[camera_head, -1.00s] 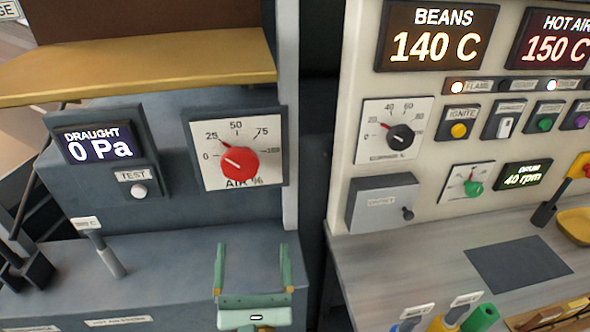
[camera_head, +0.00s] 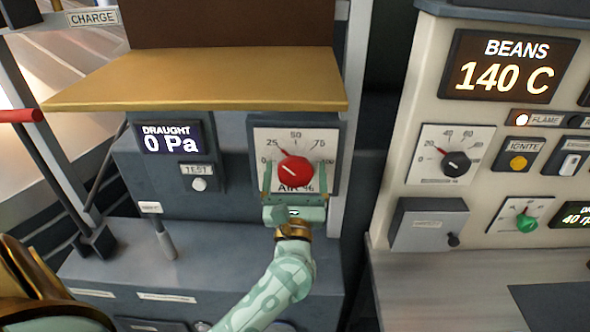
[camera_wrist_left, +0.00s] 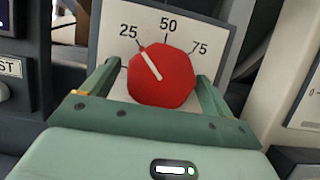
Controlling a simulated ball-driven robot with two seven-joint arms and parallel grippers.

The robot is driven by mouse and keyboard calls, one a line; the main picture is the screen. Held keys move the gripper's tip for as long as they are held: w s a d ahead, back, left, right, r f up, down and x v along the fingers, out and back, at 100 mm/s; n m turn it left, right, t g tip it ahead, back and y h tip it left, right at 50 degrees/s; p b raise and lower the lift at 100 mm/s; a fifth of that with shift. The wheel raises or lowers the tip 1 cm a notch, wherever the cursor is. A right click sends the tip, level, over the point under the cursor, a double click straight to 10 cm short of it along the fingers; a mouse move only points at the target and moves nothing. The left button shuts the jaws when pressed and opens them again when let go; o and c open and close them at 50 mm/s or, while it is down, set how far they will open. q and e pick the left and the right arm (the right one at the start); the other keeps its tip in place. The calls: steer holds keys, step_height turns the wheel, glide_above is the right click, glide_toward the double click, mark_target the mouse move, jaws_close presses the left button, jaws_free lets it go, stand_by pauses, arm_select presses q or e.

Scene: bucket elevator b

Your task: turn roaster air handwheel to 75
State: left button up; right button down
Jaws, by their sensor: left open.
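The roaster air handwheel is a red knob (camera_head: 294,171) on a white dial plate (camera_head: 323,142) marked from 0 through 25, 50 and 75, with AIR % below. It also shows large in the left wrist view (camera_wrist_left: 160,80). Its white line points up and left, close to the 25 mark. My left gripper (camera_head: 295,178) is open, with one finger on each side of the red knob. In the left wrist view the fingers (camera_wrist_left: 158,85) flank the knob; I cannot tell whether they touch it. My right gripper is not in view.
A yellow shelf (camera_head: 200,80) juts out above the dial. A draught display (camera_head: 170,138) reading 0 Pa and a TEST button (camera_head: 199,184) are at the left. A grey post (camera_head: 352,120) stands just right of the dial. The cream panel (camera_head: 400,190) is further right.

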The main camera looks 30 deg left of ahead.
arm_select(q)
steer(key=shift+w, duration=0.1)
steer(key=c, duration=1)
steer(key=shift+r, duration=0.1)
